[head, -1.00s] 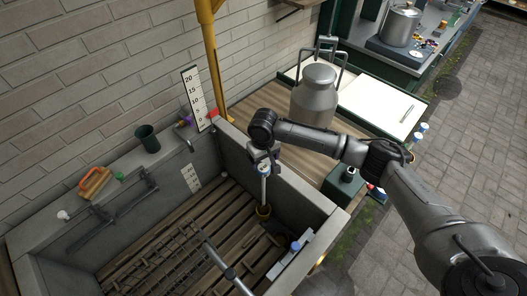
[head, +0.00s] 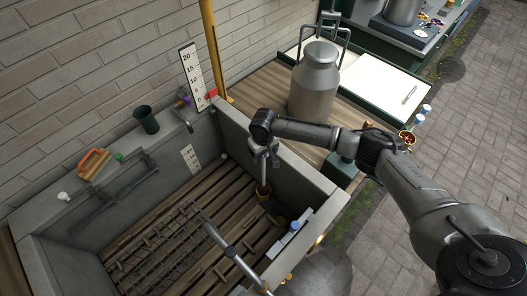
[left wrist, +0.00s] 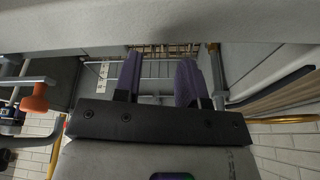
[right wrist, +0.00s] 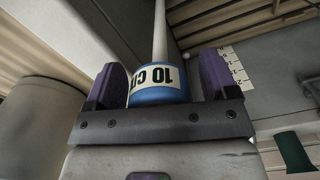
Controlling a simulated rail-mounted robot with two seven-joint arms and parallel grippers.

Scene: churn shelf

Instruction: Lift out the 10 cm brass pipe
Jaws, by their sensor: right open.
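My left gripper (left wrist: 158,75) is open and empty in the left wrist view, close to a grey ledge. It is not clearly seen in the head view.
The trough (head: 320,212) has slatted boards and a metal rack (head: 165,235) inside. A grey tap-like bar (head: 232,254) crosses its front. A milk can (head: 315,80) stands on the wooden bench to the right. A dark green cup (head: 146,119) is on the back ledge.

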